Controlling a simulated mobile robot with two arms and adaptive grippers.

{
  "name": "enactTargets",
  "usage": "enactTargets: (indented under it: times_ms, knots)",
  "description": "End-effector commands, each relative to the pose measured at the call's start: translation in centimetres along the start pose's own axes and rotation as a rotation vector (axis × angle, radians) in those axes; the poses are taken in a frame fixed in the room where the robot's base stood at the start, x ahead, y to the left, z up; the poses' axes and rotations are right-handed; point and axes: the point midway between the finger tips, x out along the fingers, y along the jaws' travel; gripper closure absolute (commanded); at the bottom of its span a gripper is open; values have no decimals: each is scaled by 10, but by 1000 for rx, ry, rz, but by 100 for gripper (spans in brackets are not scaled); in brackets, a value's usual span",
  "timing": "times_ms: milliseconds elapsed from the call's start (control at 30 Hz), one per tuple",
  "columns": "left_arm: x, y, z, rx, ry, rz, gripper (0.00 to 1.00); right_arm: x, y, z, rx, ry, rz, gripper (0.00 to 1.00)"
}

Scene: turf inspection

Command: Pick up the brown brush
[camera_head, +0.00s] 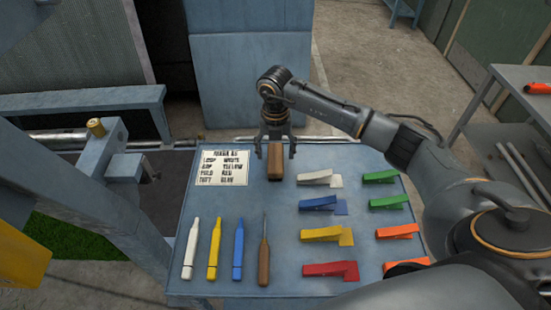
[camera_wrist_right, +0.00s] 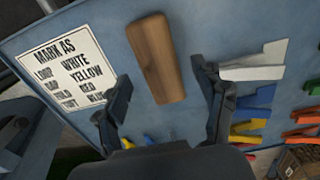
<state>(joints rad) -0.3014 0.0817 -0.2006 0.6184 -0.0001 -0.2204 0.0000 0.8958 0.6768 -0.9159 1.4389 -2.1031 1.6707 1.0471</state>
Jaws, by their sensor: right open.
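The brown brush (camera_head: 275,162) is a wooden block lying on the blue-grey table near its back edge, just right of the paper sign. My right gripper (camera_head: 275,148) is above it, pointing down, with a finger to each side. In the right wrist view the brush (camera_wrist_right: 156,58) lies ahead of my open fingers (camera_wrist_right: 165,98), slightly tilted, with bare table around it. The fingers appear apart from it. The brush's underside is hidden. My left gripper is not in view.
A paper sign (camera_head: 221,168) lies left of the brush. White, yellow and blue markers and a wooden-handled tool (camera_head: 264,255) lie in front. Coloured clips, including a white one (camera_head: 320,178), lie to the right. A side table (camera_head: 520,110) stands further right.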

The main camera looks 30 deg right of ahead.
Motion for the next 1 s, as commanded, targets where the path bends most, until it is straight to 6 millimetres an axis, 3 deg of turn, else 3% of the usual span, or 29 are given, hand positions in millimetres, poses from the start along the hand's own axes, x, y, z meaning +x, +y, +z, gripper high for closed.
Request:
enactTargets:
  times_ms: [33, 200, 467, 767, 1000]
  knots:
    - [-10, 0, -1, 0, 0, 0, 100, 4, 0, 0, 2, 5, -2, 30]
    - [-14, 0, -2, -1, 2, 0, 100, 27, 0, 0, 0, 2, 0, 30]
    - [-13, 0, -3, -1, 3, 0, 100, 32, 0, 0, -1, 1, 0, 30]
    - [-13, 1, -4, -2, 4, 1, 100, 31, 0, 1, -1, 0, 0, 85]
    - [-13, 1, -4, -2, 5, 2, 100, 31, 0, 1, 0, 0, 1, 85]
